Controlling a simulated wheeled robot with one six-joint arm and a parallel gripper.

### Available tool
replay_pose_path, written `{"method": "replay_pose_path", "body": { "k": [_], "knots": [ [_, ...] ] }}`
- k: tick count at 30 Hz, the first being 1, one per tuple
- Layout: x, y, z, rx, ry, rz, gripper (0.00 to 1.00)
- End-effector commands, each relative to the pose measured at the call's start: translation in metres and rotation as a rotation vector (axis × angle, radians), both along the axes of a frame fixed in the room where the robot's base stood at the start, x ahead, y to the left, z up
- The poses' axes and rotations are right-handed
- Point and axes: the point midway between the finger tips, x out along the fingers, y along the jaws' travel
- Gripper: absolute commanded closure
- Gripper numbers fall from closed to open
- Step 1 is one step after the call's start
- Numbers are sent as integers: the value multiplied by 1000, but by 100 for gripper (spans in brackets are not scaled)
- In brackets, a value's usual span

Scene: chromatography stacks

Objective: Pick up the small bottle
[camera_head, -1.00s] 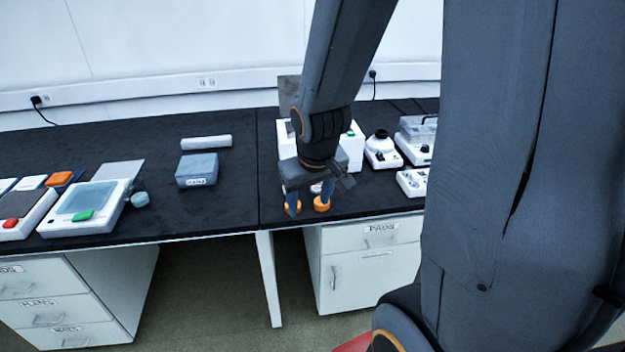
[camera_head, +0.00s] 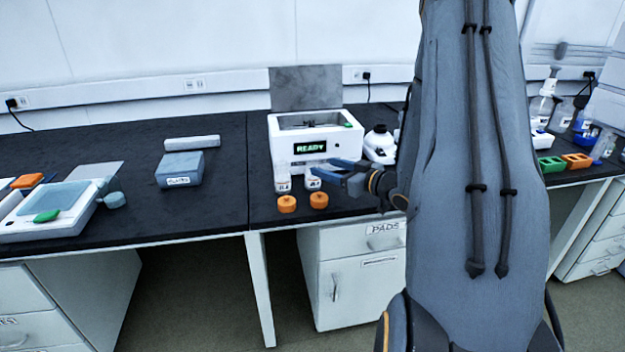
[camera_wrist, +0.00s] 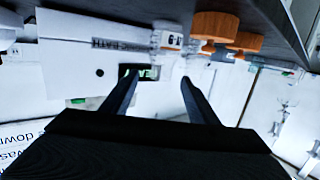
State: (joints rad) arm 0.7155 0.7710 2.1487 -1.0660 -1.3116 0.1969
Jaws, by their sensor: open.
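Two small clear bottles with white labels stand side by side in front of the white machine: a left one (camera_head: 282,182) and a right one (camera_head: 311,183). An orange cap lies on the bench before each, left (camera_head: 287,204) and right (camera_head: 319,201). My gripper (camera_head: 320,167) is open and empty, beside the right bottle, its fingers pointing left and partly overlapping the bottle's upper part. Whether they touch it I cannot tell. In the wrist view, which is upside down, my open fingers (camera_wrist: 158,79) face the machine; a labelled bottle (camera_wrist: 172,41) shows above and right of them.
The white machine (camera_head: 347,141) with a green READY display stands close behind the bottles. A grey-blue box (camera_head: 180,170) and a pale roll (camera_head: 192,143) lie left. The black bench between box and bottles is clear.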

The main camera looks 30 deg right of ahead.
Motion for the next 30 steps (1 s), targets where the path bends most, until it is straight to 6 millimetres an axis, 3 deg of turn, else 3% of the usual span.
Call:
{"method": "replay_pose_path", "body": {
  "k": [16,24,30],
  "knots": [
    [57,21,-8,-2,1,0,46],
    [61,22,-10,-1,2,-2,46],
    [61,22,-10,-2,2,-2,80]
  ]
}}
